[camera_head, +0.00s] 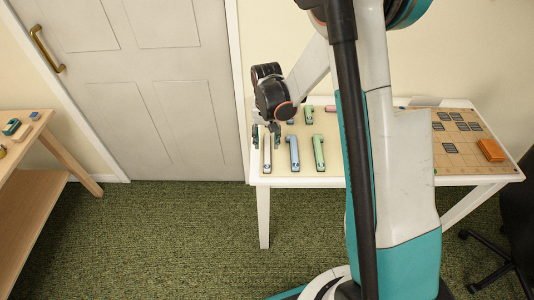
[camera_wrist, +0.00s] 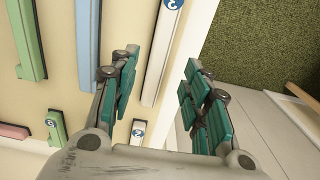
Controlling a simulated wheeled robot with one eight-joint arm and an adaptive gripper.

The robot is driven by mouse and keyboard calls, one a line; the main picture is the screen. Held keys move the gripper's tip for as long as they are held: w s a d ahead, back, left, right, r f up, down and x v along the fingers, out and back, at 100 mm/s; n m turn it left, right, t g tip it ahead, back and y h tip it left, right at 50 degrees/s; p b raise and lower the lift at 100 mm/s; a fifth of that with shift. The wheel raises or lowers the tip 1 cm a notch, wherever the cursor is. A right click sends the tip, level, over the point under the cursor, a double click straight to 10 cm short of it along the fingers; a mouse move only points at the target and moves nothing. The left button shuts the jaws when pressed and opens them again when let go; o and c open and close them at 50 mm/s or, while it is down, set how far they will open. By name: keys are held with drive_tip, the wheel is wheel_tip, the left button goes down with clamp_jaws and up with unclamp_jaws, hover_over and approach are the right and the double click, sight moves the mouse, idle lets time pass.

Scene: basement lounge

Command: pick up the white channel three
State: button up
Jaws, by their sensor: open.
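The long white channel (camera_head: 267,155) lies near the left edge of the white table. In the wrist view the white channel (camera_wrist: 160,55) has a blue numbered disc near its upper end; I cannot read the number surely. My gripper (camera_head: 265,136) is open over the far part of this channel. In the wrist view the fingers of my gripper (camera_wrist: 159,75) stand on either side of it, with nothing clearly held.
A long blue channel (camera_head: 294,153) and a long green channel (camera_head: 319,153) lie to the right. A short green piece (camera_head: 309,116) and a pink piece (camera_head: 330,108) lie behind. The table's edge (camera_wrist: 188,55) is close by the right finger. An orange block (camera_head: 490,150) is far right.

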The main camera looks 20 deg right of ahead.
sight(267, 150)
wheel_tip(267, 150, down, 5)
drive_tip(key=shift+s+r+b, duration=0.1)
drive_tip(key=shift+r+b, duration=0.05)
drive_tip(key=shift+b, duration=0.9)
drive_tip(key=shift+r, duration=0.1)
clamp_jaws()
drive_tip(key=shift+r, duration=0.1)
